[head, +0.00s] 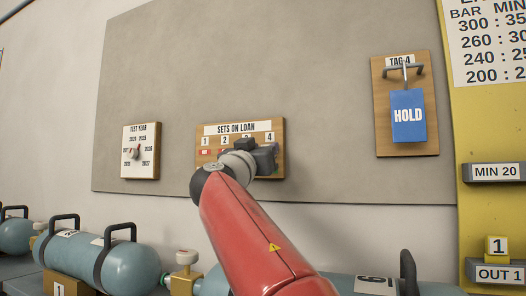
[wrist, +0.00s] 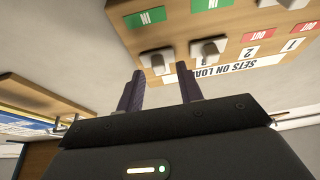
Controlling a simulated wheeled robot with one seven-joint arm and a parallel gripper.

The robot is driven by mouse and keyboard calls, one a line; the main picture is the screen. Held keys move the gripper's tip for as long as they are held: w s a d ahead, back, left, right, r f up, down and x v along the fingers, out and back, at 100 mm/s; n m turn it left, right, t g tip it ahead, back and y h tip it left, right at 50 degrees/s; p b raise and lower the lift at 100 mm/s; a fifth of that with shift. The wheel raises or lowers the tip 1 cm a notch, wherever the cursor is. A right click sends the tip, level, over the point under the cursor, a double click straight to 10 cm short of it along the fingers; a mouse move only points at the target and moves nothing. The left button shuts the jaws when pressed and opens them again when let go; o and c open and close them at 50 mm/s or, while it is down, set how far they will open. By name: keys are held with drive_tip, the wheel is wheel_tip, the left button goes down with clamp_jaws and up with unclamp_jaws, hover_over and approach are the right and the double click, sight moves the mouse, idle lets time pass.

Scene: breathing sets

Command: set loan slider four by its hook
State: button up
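The SETS ON LOAN board (head: 280,170) hangs on the grey wall panel in the head view, numbered 1 to 4. It appears upside down in the wrist view (wrist: 120,9). Slider four's grey hook (wrist: 155,60) is leftmost there, at the numbered end, with a green IN label (wrist: 145,19) showing beyond it. My gripper (wrist: 161,69) is open, its dark fingertips to either side of that hook in the picture. I cannot tell whether they touch it. In the head view my gripper (head: 264,157) covers the board's right part, hiding sliders three and four.
Slider three's grey hook (wrist: 210,49) stands close beside, right of my fingers in the wrist view. Red OUT labels (wrist: 257,36) show for sets one and two. A TEST YEAR dial board (head: 140,168) and blue HOLD tag (head: 408,117) flank the board. Cylinders (head: 130,268) lie below.

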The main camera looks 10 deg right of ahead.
drive_tip(key=b+v, duration=0.3)
drive_tip(key=v, duration=0.4)
drive_tip(key=shift+s, duration=0.1)
